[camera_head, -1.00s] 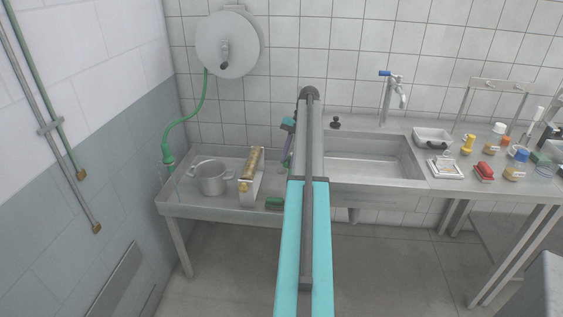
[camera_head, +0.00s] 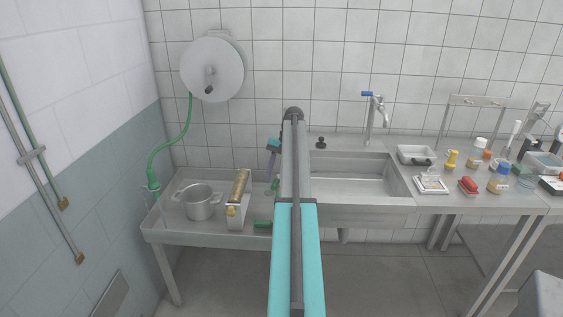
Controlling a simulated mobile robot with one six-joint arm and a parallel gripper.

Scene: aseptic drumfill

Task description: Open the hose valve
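A white round hose reel (camera_head: 226,68) hangs on the tiled wall at the upper left, with a dark handle (camera_head: 209,88) at its front. A green hose (camera_head: 186,125) runs down from it to a green nozzle (camera_head: 152,180) at the left end of the steel bench. I cannot tell which part is the hose valve. My arm reaches away up the middle of the view, to the right of the reel and hose. My gripper cannot be made out; the arm hides what lies behind it.
A steel pot (camera_head: 199,208) and a white device with a brass top (camera_head: 237,205) stand on the left bench, beside a green sponge (camera_head: 263,224). A sink (camera_head: 350,180) with a blue-handled tap (camera_head: 375,108) is right of my arm. Bottles and a tray (camera_head: 415,154) fill the right bench.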

